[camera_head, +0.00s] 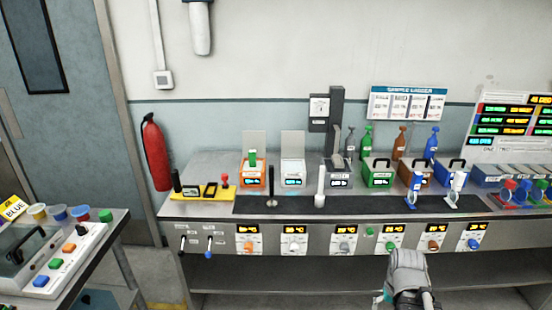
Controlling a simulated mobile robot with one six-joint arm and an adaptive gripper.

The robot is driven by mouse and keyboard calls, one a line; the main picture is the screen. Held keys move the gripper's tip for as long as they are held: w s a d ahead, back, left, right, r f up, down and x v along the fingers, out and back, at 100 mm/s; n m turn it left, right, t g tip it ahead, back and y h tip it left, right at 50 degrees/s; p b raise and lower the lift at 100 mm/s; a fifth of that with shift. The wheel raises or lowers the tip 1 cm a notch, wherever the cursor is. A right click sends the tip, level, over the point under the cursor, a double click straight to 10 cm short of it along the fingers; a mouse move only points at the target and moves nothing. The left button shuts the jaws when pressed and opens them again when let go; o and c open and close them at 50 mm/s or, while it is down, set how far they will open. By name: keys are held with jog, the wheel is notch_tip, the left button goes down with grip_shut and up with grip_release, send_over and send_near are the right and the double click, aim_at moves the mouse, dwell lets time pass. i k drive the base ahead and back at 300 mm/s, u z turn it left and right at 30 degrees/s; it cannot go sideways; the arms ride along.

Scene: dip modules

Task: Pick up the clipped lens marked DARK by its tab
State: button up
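I cannot make out the word DARK on anything in the head view, so I cannot tell which piece is the clipped lens. A blue clip-like piece (415,190) and a white one (455,188) stand at the bench's front edge, right of centre. Several small coloured round pieces, one of them red (509,186), stand at the far right. My grey arm rises from the bottom edge, right of centre, below the bench front. My gripper (382,297) is small and mostly hidden there; whether its fingers are open does not show.
The long grey bench (212,165) carries several coloured boxes with displays, bottles and a yellow tray (202,194). Knobs and displays line its front. A side table (105,252) with coloured cups and buttons is at left. A red extinguisher (156,152) hangs by the door.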

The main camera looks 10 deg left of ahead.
aim_at(253, 154)
jog(key=u, duration=0.5)
jog(key=i, duration=0.85)
jog(key=u, duration=0.4)
jog(key=i, duration=0.8)
jog(key=z, duration=0.4)
